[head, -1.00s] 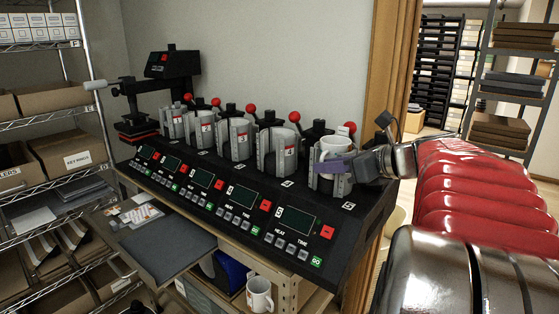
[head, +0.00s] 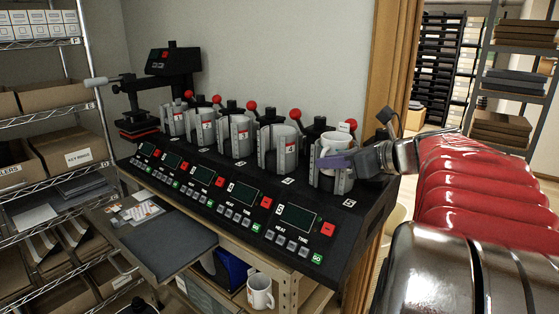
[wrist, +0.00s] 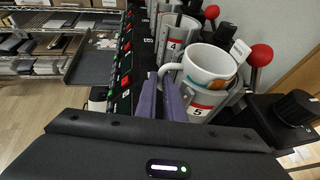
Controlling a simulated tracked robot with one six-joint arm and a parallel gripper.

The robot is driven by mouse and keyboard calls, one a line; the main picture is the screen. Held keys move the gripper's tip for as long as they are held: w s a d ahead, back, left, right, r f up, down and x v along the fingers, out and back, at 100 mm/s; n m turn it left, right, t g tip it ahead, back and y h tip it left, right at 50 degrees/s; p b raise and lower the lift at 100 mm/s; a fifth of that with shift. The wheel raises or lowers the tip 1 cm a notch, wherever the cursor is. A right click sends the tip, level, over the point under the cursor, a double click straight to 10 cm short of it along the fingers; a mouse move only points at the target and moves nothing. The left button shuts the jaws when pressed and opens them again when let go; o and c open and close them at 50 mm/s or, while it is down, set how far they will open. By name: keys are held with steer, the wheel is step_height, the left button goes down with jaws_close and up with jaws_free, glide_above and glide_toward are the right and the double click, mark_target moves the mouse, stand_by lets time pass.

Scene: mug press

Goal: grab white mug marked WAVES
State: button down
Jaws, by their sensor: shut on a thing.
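A white mug (head: 337,144) sits in the press marked 5 at the right end of the row, with its rim standing above the clamp. In the wrist view the white mug (wrist: 208,63) shows an empty inside and a patch of orange-brown print; no word is readable. My gripper (head: 336,161) has its purple fingers shut on the mug's handle, on the near side. In the wrist view my gripper (wrist: 160,94) hides part of the handle. The number 5 press (wrist: 206,108) surrounds the mug's lower part.
Several more presses, including number 4 (head: 290,148), stand in a row to the left, with red-knobbed levers. Another white mug (head: 260,292) stands on the shelf below. A grey pull-out tray (head: 165,246) juts out at left front. Wire shelving is at far left.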

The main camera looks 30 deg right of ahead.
step_height(320, 180, up, 10)
stand_by(0.5)
steer(key=shift+s+f, duration=0.1)
stand_by(0.4)
